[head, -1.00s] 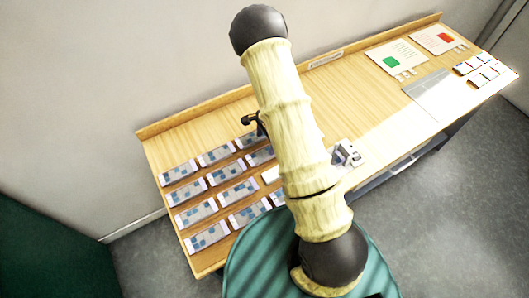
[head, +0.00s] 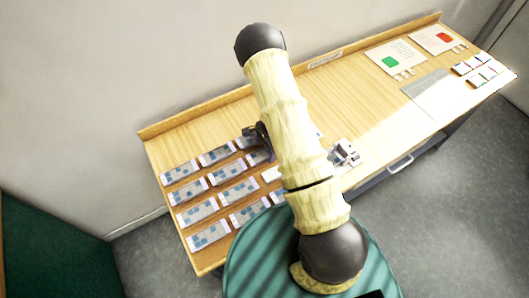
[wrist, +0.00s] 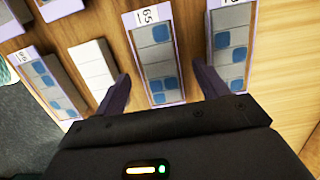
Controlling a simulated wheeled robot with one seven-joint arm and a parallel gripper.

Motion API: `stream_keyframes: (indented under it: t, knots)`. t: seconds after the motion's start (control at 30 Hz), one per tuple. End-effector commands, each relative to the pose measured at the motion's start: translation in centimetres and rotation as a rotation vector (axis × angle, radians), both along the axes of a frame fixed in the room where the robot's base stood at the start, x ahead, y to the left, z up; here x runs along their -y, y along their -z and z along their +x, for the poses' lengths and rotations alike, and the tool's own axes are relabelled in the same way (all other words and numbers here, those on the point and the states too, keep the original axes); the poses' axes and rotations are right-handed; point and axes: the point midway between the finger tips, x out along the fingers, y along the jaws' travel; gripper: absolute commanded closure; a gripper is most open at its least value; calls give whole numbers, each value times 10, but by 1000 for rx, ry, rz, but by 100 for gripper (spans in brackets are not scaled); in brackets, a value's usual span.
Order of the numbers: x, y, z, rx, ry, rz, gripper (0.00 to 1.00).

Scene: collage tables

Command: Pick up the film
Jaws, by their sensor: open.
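Flat strips with grey and blue squares and pale ends lie in rows on the wooden table; I cannot tell which one is the film. In the wrist view, a strip labelled 65 (wrist: 156,62) lies between the fingers of my gripper (wrist: 164,78). My gripper is open and empty, its fingers apart on either side of this strip. In the head view my gripper (head: 262,148) hangs over the upper right of the rows, partly hidden by my arm. A blank white strip (wrist: 93,68) lies left of the labelled strip.
Another strip (wrist: 230,45) lies close to the right finger, and one labelled 66 (wrist: 50,82) lies further left. Two cards (head: 397,57) (head: 438,39) and a grey sheet (head: 428,95) lie at the table's far right. A small metallic object (head: 346,153) is near the front edge. The table's middle has bare wood.

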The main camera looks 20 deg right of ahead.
Motion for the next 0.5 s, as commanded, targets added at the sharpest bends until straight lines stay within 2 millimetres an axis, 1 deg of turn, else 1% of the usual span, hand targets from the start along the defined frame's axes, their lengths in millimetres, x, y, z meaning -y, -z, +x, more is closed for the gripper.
stream_keyframes:
  t: [0.23, 0.37, 0.4, 0.47, 0.5]
  knots:
    - [0, 0, 0, 0, 0, 0, 27]
    - [0, 0, 0, 0, 0, 0, 53]
    - [0, 0, 0, 0, 0, 0, 61]
    - [0, 0, 0, 0, 0, 0, 72]
    - [0, 0, 0, 0, 0, 0, 75]
